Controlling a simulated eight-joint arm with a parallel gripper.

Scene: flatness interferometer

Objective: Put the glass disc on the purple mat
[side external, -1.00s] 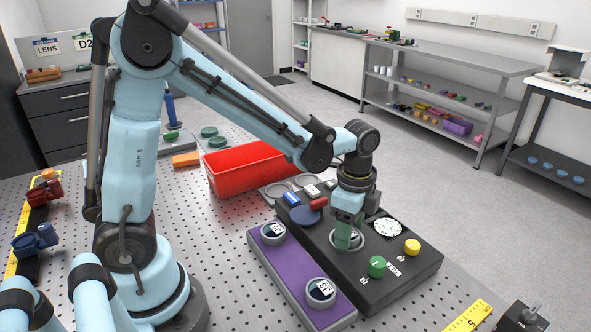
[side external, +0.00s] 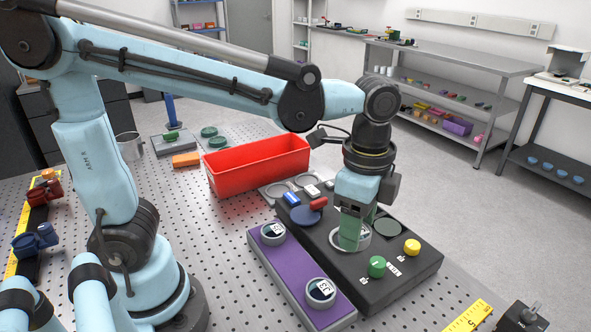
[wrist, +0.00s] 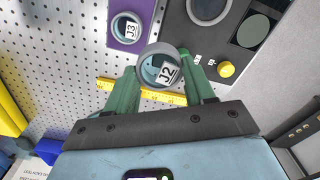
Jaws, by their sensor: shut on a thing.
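My gripper (side external: 350,240) has green fingers, shut on the glass disc (wrist: 160,72), which has a grey rim and a label that looks like "J2". In the side view the fingers hide most of the disc; they are just above the round seat of the black instrument (side external: 400,270). In the wrist view the seat (wrist: 208,8) shows beyond the disc and looks empty. The purple mat (side external: 290,268) lies to the left of the instrument. Two other labelled, rimmed discs rest on it, one at the back (side external: 273,233) and one at the front (side external: 320,291).
A red bin (side external: 258,168) stands behind. The mat's middle, between its two discs, is clear.

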